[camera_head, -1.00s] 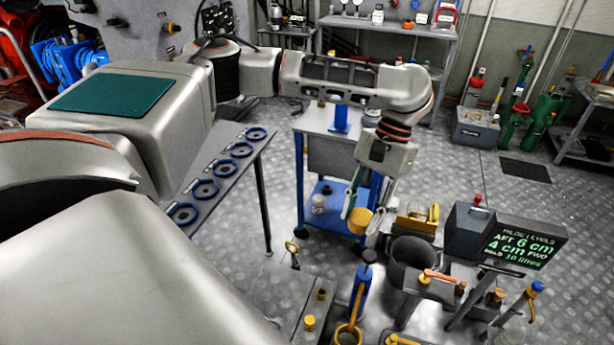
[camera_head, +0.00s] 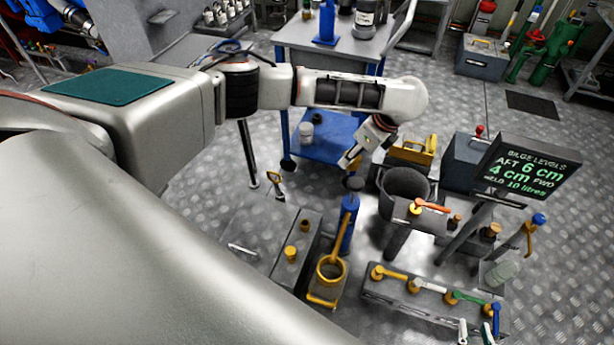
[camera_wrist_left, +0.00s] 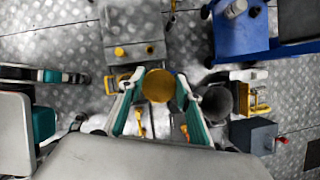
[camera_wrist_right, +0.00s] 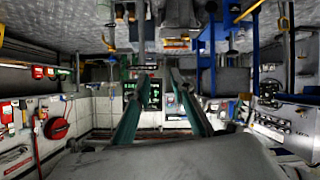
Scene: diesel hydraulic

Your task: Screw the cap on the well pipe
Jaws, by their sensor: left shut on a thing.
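My left gripper (camera_head: 352,158), at the end of the arm from the left, hangs above the floor by the blue cart. In the left wrist view a round yellow cap (camera_wrist_left: 158,86) sits between the fingertips of my left gripper (camera_wrist_left: 160,92), which is shut on it. The cap is hidden in the head view. My right gripper (camera_head: 478,329) shows at the bottom right edge, fingers apart. It is open and empty in the right wrist view (camera_wrist_right: 160,80). I cannot tell which fitting is the well pipe.
A blue post (camera_head: 350,225) and a yellow ring stand (camera_head: 330,270) are close by. A dark bucket (camera_head: 404,190), a bilge display (camera_head: 530,170) and a valve rack (camera_head: 420,298) stand to the right.

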